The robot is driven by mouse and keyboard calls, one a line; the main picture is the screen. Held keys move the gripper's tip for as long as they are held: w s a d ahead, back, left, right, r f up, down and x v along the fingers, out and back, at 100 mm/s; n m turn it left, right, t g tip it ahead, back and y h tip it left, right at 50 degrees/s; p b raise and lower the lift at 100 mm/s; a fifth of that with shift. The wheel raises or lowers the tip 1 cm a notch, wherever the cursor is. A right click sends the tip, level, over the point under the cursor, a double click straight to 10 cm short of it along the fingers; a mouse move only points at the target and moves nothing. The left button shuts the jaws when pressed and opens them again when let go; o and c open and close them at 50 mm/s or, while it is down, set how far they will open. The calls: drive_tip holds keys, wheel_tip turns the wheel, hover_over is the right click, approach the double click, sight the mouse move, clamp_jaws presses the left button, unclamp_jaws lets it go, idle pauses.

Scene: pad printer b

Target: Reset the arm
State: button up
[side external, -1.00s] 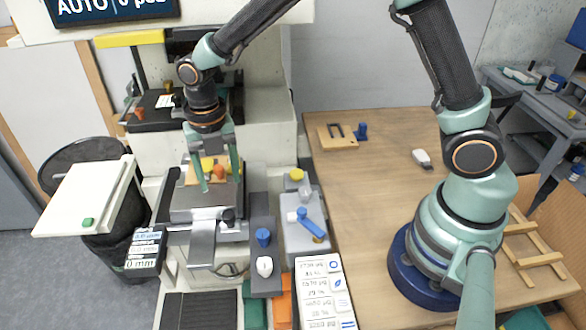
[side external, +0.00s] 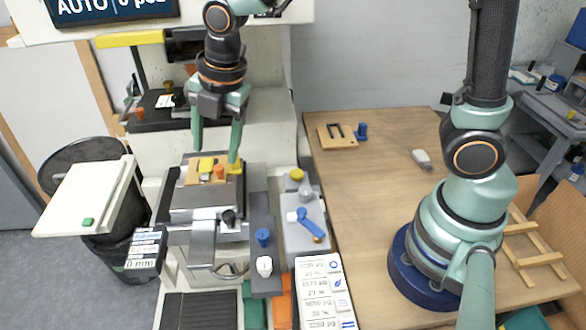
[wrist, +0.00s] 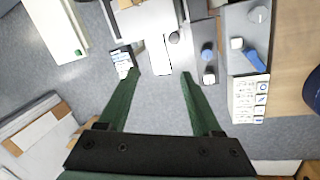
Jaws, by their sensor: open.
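My gripper (side external: 216,158) is open and hangs in the side external view with its fingers pointing down, above the machine's work table. Nothing is between the fingers. In the wrist view my gripper (wrist: 160,74) shows two green fingers spread wide over the floor and the machine's front edge. Below it in the side view, a wooden fixture (side external: 192,174) carries a yellow piece and an orange knob (side external: 219,171). Another yellow part (side external: 237,167) lies near the right fingertip; I cannot tell whether they touch.
A grey panel with a blue lever (side external: 303,216) stands right of the work table, with a label board (side external: 325,290) in front.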

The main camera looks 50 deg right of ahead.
drive_tip(key=s+d+r+m+t, duration=0.1)
drive_tip(key=s+d+r+m, duration=0.1)
drive_tip(key=d+m, duration=0.3)
drive_tip(key=s+d+r+m+t, duration=0.1)
drive_tip(key=s+d+m, duration=0.3)
drive_tip(key=m, duration=0.6)
drive_tip(key=s+d+r+m+t+h, duration=0.1)
drive_tip(key=s+d+r+m, duration=0.2)
drive_tip(key=d+m, duration=0.3)
drive_tip(key=shift+s+d+r+m, duration=0.35)
drive_tip(key=shift+s+m, duration=0.1)
drive_tip(key=shift+m, duration=0.45)
